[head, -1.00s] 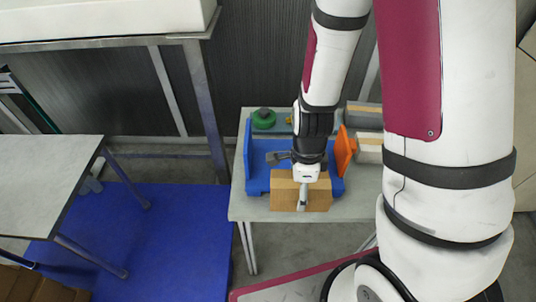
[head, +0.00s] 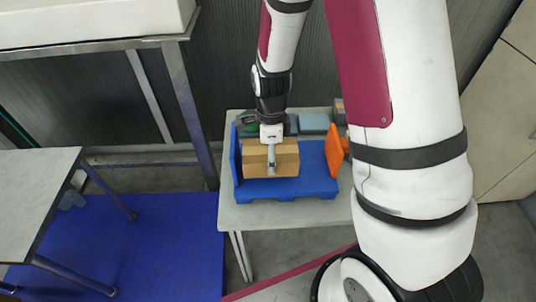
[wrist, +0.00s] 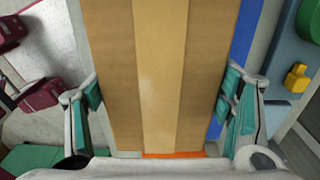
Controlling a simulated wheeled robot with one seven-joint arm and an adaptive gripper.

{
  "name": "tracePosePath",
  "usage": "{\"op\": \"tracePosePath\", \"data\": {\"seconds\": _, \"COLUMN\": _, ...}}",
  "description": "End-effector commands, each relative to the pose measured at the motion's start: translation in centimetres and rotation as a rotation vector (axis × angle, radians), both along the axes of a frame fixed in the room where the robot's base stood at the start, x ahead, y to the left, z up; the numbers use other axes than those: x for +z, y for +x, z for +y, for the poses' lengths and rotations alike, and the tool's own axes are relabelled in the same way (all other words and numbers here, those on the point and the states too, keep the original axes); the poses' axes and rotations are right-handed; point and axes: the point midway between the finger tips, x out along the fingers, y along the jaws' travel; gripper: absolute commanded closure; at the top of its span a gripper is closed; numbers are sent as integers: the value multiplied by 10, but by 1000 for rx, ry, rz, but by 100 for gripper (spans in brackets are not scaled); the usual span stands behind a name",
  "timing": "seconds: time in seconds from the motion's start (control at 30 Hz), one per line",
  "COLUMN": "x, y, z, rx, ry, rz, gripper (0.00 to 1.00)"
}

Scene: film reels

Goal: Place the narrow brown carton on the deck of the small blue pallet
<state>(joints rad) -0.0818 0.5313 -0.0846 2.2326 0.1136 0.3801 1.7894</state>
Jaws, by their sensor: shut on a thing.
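The narrow brown carton (head: 287,160), with a lighter tape band, is over the left part of the small blue pallet (head: 318,170) in the head view. My gripper (head: 271,158) is shut on the carton from above, with one finger down its near face. I cannot tell whether the carton touches the deck. In the wrist view the carton (wrist: 160,70) fills the middle between the teal-padded fingers, and a blue strip shows along its right. The deck beneath the carton is hidden.
The pallet is on a grey table (head: 285,214). A blue upright panel (head: 235,153) stands at its left and an orange panel (head: 335,153) at its right. Grey-blue boxes (head: 314,123) and a green item (head: 247,130) are behind. The deck's right part is clear.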

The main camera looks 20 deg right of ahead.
Motion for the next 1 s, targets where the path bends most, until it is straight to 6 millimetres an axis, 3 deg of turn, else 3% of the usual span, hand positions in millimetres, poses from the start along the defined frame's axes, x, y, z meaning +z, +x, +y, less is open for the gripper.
{"op": "tracePosePath", "data": {"seconds": 0.1, "x": -2, "y": 18, "z": -3, "rx": 0, "ry": 0, "rz": 0, "gripper": 66}}
{"op": "tracePosePath", "data": {"seconds": 0.23, "x": -3, "y": 27, "z": -4, "rx": 1, "ry": 0, "rz": 1, "gripper": 66}}
{"op": "tracePosePath", "data": {"seconds": 0.53, "x": -34, "y": 26, "z": -4, "rx": 0, "ry": 0, "rz": 4, "gripper": 66}}
{"op": "tracePosePath", "data": {"seconds": 0.97, "x": -40, "y": 27, "z": -4, "rx": 1, "ry": 0, "rz": 1, "gripper": 66}}
{"op": "tracePosePath", "data": {"seconds": 1.0, "x": -41, "y": 27, "z": -4, "rx": 1, "ry": 1, "rz": 2, "gripper": 23}}
